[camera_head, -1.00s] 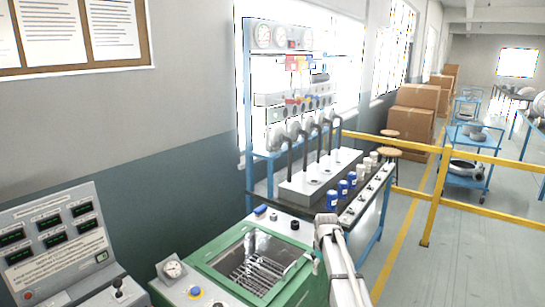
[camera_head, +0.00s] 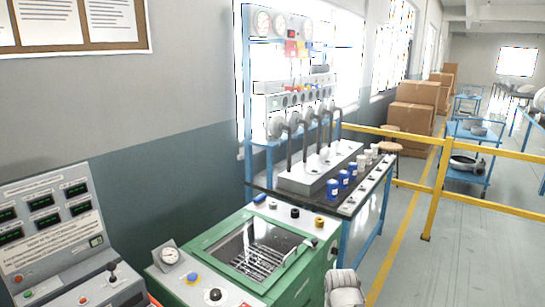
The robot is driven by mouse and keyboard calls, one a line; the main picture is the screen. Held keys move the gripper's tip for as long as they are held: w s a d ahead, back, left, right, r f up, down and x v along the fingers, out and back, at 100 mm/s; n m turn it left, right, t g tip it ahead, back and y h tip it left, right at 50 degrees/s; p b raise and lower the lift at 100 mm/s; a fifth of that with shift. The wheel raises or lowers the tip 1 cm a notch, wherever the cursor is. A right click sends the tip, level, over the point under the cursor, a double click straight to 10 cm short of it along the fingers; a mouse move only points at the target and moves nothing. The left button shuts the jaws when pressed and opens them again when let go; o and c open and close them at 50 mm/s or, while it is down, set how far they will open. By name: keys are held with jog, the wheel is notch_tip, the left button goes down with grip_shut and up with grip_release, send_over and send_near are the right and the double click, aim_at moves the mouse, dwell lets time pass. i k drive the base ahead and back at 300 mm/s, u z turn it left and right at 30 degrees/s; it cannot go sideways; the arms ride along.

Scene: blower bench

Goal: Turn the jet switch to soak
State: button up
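A green bench machine (camera_head: 205,239) with a windowed top stands at the lower middle. Its top carries a black knob (camera_head: 295,213), a yellow knob (camera_head: 319,221) and a blue part (camera_head: 259,199) along the back. A blue button on a yellow ring (camera_head: 192,279) and a black knob (camera_head: 215,295) sit at the front. I cannot tell which of these is the jet switch, as no label is readable. A rounded grey piece of my arm shows at the bottom edge, right of the machine. My gripper's fingers are not in view.
A grey console (camera_head: 50,225) with displays and a small lever stands at the left. A gauge (camera_head: 170,256) stands at the machine's left corner. Behind is a rack bench (camera_head: 262,187) with blue and white cups. Yellow rails (camera_head: 433,195) bound the right.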

aim_at(335, 250)
jog(key=k, duration=1.35)
jog(key=z, duration=0.55)
jog(key=i, duration=1.75)
jog(key=u, duration=0.55)
